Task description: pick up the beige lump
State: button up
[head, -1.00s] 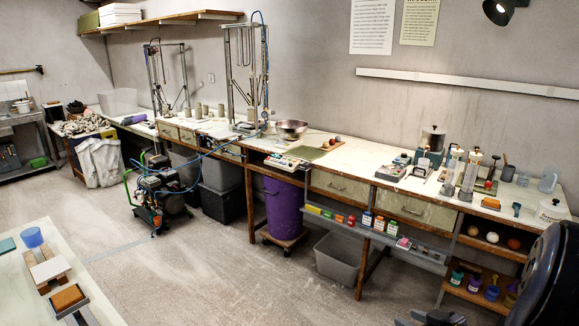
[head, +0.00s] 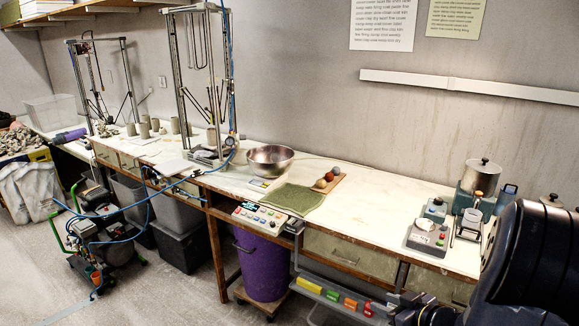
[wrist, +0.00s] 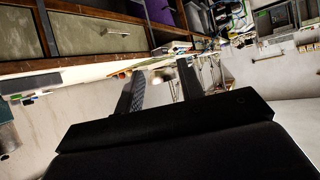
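A beige lump (head: 320,184) sits at the near end of a small wooden board (head: 334,183) on the long bench. A reddish lump (head: 329,177) and a grey lump (head: 336,170) sit behind it on the same board. My gripper (wrist: 160,70) shows in the wrist view with its two dark fingers apart and nothing held between them. The wrist view is turned over, and I cannot pick out the beige lump for certain there. In the head view my dark arm is at the lower right, well apart from the lumps.
A steel bowl (head: 270,160) stands left of the board, and a green mat (head: 292,198) lies in front. A tall metal frame (head: 208,85) stands farther left. Bare bench top lies between.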

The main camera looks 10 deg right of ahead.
aim_at(321, 183)
jog(key=i, duration=0.7)
jog(key=i+z, duration=0.15)
jog(key=i, duration=0.5)
jog(key=i+j, duration=0.2)
jog(key=i, duration=0.5)
